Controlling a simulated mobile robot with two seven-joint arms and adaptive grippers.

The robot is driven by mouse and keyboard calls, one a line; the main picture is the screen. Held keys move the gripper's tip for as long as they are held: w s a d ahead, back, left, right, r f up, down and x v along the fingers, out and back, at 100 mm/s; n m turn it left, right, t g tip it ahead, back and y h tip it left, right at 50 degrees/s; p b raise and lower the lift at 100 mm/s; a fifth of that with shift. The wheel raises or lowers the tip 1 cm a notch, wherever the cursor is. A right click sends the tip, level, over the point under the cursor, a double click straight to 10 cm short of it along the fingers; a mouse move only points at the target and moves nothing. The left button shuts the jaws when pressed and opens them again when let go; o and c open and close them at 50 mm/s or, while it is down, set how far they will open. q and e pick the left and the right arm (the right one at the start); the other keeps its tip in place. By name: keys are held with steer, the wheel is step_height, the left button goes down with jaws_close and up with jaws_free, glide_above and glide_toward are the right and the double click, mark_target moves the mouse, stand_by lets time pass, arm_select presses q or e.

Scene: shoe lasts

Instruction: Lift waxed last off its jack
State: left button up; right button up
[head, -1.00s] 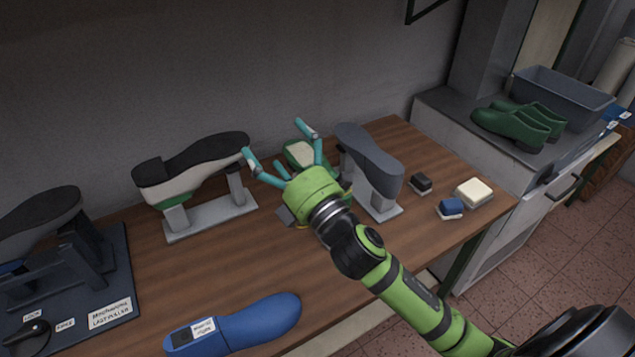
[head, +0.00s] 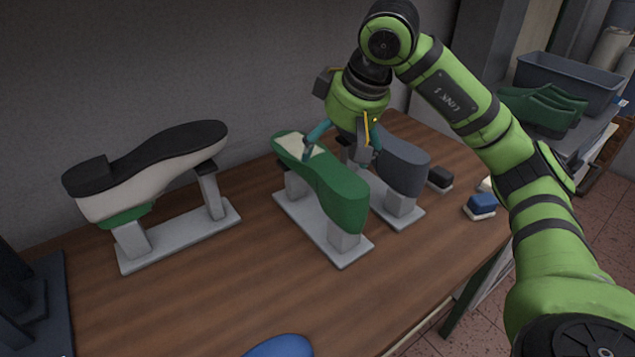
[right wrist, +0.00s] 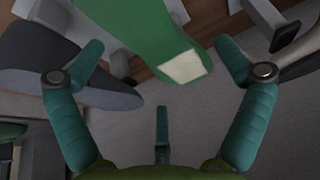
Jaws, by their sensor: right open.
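A green last (head: 338,190) with a cream patch at its far end stands on a grey jack (head: 290,212). No frame marks which last is the waxed one. My right gripper (head: 336,157) is open, pointing down over the far, patched end of the green last. In the right wrist view, the green last (right wrist: 140,35) lies between the spread teal fingers (right wrist: 160,45), with no clear grip on it. A grey last (head: 405,165) stands on its jack to the right, partly behind the gripper. My left gripper is not in view.
A white last with a black sole (head: 160,175) stands on a jack at left. A blue piece (head: 280,346) lies at the front edge of view. Small dark and blue blocks (head: 481,204) sit at right. Table between the left jack and green last is clear.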

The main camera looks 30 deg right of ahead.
mark_target(330, 162)
steer(key=shift+d+f, duration=0.15)
steer(key=shift+d, duration=0.25)
steer(key=shift+w+f+h, duration=0.15)
steer(key=shift+f+h, duration=0.15)
steer(key=shift+f, duration=0.05)
steer(key=x, duration=0.3)
steer(key=p+x, duration=0.1)
steer(key=x, duration=0.1)
steer(key=shift+w+d+f, duration=0.15)
steer(key=shift+w+f, duration=0.1)
steer(key=shift+w, duration=0.1)
steer(key=shift+s+r, duration=0.1)
steer(key=c, duration=1.5)
